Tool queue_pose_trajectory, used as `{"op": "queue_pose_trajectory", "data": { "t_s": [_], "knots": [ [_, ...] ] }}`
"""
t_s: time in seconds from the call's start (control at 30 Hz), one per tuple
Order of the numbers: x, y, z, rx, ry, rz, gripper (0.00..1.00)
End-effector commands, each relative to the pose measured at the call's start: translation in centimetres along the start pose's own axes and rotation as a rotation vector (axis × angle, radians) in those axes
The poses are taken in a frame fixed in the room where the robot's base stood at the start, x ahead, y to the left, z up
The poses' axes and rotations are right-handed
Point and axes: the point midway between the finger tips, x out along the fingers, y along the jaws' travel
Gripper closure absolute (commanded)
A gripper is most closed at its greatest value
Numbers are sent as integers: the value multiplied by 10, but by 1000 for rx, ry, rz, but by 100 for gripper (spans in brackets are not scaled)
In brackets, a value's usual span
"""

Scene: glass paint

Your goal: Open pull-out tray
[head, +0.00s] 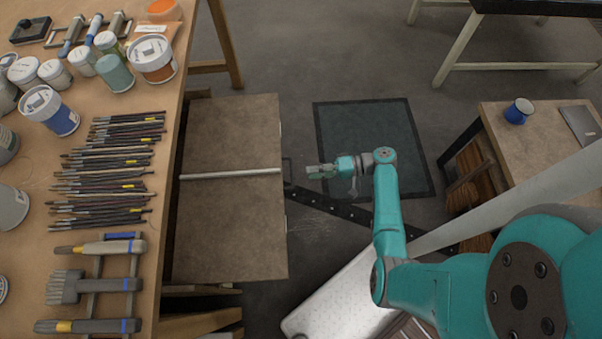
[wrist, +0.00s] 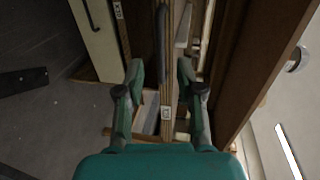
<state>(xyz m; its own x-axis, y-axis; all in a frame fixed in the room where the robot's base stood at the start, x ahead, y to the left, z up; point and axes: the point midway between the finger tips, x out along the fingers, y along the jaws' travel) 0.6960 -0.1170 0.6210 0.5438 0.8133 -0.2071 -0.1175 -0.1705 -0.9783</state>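A brown flat-topped unit (head: 230,235) with a pale strip across its middle stands beside the paint table in the head view. A small dark handle (head: 287,168) sticks out from its right side. The wrist view shows a long dark handle (wrist: 162,42) on a narrow upright wooden front (wrist: 168,110). I cannot tell for sure which front belongs to the pull-out tray. My gripper (head: 310,172) is just right of the handle, pointing left at it. In the wrist view my gripper (wrist: 161,75) is open, its fingers on either side of the handle's line, with nothing clearly held.
The table (head: 170,230) at left carries brushes (head: 110,170) and paint jars (head: 152,60). A cream panel with another dark handle (wrist: 88,12) shows in the wrist view.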

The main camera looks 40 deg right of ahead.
Motion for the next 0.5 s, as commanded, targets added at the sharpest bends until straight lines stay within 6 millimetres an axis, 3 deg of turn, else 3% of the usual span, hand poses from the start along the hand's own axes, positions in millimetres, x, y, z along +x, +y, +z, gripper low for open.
{"op": "queue_pose_trajectory", "data": {
  "t_s": [0.2, 0.5],
  "knots": [
    [-31, 0, -1, 0, 2, 1, 63],
    [-42, 0, 0, 0, -1, 0, 63]
  ]
}}
